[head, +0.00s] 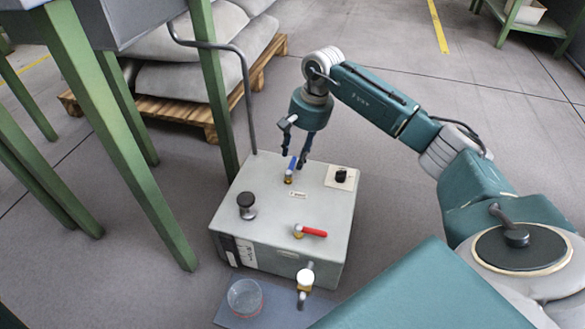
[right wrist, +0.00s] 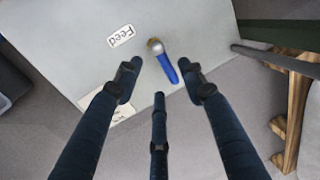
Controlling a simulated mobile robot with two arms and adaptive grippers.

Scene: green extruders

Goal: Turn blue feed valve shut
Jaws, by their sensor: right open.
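The blue feed valve (head: 290,169) stands on top of a pale grey box (head: 262,185), near its back edge. It has a brass hub and a blue lever. In the right wrist view the blue lever (right wrist: 168,69) extends from the hub toward my fingers, beside a "Feed" label (right wrist: 121,36). My right gripper (head: 303,160) points down just over the valve, at its right in the head view. In the wrist view its fingers (right wrist: 158,84) are spread, with the lever's end between the two outer fingertips. No contact can be made out. My left gripper is out of view.
The box top also carries a red-handled valve (head: 312,232), a black knob (head: 247,205) and a black switch (head: 341,175). A bent grey pipe (head: 247,95) rises behind the box. Green table legs (head: 130,165) stand at left. A clear dish (head: 245,297) sits in front.

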